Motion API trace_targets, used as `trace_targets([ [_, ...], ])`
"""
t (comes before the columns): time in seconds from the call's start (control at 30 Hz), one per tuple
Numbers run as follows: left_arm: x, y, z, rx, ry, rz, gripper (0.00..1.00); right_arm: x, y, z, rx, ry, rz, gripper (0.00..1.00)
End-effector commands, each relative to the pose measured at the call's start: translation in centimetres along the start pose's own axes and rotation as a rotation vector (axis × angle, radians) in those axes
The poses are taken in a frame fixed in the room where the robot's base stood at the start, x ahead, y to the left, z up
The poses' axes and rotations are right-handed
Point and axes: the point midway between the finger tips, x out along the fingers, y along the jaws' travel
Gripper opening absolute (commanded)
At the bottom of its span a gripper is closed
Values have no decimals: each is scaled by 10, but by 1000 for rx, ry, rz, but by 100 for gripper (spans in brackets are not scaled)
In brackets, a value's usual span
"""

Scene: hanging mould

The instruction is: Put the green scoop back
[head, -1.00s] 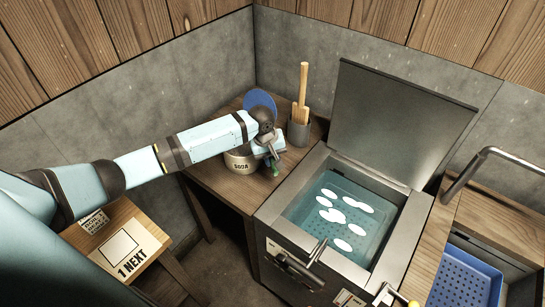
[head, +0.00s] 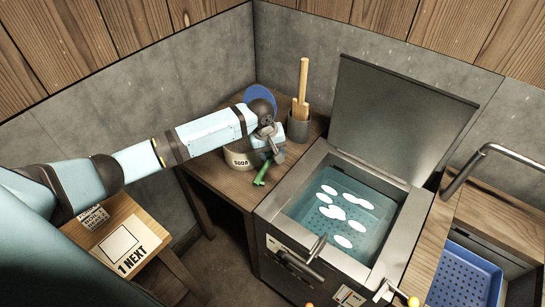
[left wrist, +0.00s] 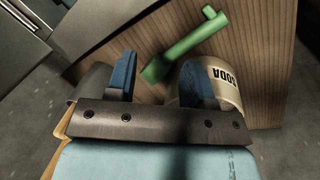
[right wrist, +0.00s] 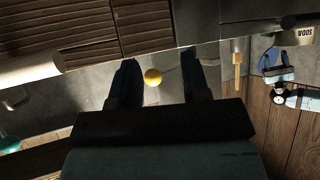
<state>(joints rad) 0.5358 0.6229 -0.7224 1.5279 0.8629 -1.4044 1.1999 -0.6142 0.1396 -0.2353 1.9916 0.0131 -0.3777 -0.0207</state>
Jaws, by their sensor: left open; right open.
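The green scoop (head: 263,173) lies on the wooden table beside the SODA pot (head: 238,158), near the tank's left edge. In the left wrist view the scoop (left wrist: 186,47) lies slanted, with its lower end between my finger tips in the picture. My left gripper (head: 272,149) is open and above the table by the pot and scoop; it also shows in the left wrist view (left wrist: 160,75). I cannot tell if it touches the scoop. The white SODA pot (left wrist: 218,82) is partly hidden behind a finger. My right gripper (right wrist: 160,78) is open and empty.
A blue disc (head: 260,97) and a grey holder with wooden sticks (head: 299,130) stand behind. The water tank (head: 345,215) has its lid (head: 400,115) raised. A blue tray (head: 465,280) is at right.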

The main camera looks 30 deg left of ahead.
Motion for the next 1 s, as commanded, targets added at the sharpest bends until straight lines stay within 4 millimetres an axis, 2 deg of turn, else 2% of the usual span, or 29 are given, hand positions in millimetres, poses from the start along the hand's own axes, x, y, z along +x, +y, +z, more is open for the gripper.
trace_targets([
  [0.3, -72, 0, 0, 0, 2, 1, 48, 0, 0, -2, 0, 3, 1, 43],
  [0.5, -102, 0, 0, 0, 0, 0, 48, 0, 0, -2, 0, 4, 1, 43],
  [0.63, -111, 0, 0, 0, 0, -1, 48, 0, 1, -2, 0, 4, 1, 43],
  [0.83, -112, 0, 1, 3, -1, 2, 48, 0, 0, -2, 0, 4, 1, 43],
  [0.93, -101, 2, 9, 31, 0, 23, 48, -1, 0, -3, 0, 3, 1, 43],
  [1.0, -86, 4, 21, 74, 6, 56, 48, -2, 0, -4, 0, 2, 1, 43],
])
